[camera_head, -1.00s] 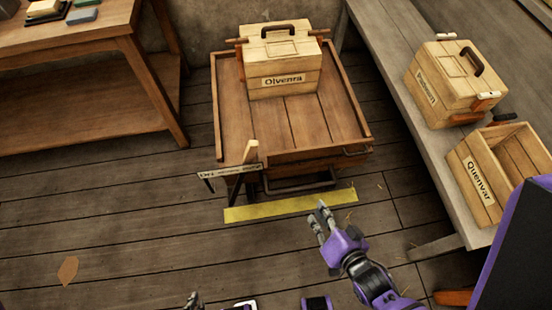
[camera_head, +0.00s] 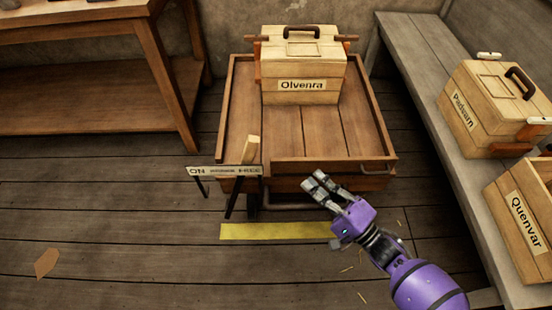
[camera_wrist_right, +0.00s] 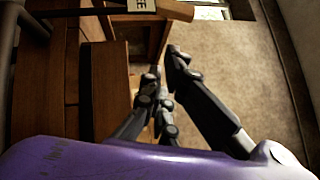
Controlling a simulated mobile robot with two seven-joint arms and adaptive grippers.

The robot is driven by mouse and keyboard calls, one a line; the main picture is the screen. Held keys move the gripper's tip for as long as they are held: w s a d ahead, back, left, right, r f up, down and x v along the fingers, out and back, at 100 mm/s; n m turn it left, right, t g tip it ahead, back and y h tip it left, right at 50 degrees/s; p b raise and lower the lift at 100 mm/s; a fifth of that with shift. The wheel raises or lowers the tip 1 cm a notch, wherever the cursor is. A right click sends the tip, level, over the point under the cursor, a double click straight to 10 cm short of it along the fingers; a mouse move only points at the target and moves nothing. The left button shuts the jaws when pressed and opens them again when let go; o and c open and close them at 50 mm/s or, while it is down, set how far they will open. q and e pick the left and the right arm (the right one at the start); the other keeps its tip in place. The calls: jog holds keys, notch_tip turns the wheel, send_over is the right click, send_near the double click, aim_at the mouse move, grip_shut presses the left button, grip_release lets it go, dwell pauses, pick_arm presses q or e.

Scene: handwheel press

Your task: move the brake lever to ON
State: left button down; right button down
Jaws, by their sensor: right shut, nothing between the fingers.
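The brake lever (camera_head: 251,150) is a pale wooden handle standing at the front of the wooden cart (camera_head: 228,128). It stands behind the right end of a label plate (camera_head: 225,171), which reads ON at left and FREE at right. The lever is at the FREE end. My right gripper (camera_head: 318,184) is shut and empty in front of the cart's front board, to the right of the lever and apart from it. Its fingers also show in the right wrist view (camera_wrist_right: 165,85), with an end of the label plate (camera_wrist_right: 140,5) at the top. My left gripper is out of view.
A box marked Olvenra (camera_head: 303,68) sits on the cart. A yellow strip (camera_head: 275,231) lies on the floor before it. A bench (camera_head: 432,105) at right holds boxes marked Padsarn (camera_head: 490,108) and Quenvar (camera_head: 520,225). A wooden table (camera_head: 165,70) stands at left.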

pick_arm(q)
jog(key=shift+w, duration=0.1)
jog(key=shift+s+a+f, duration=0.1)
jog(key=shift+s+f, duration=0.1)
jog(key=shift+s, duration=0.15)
pick_arm(e)
jog(key=s+a+x, duration=0.2)
jog(key=x, duration=1.1)
jog(key=shift+r, duration=0.3)
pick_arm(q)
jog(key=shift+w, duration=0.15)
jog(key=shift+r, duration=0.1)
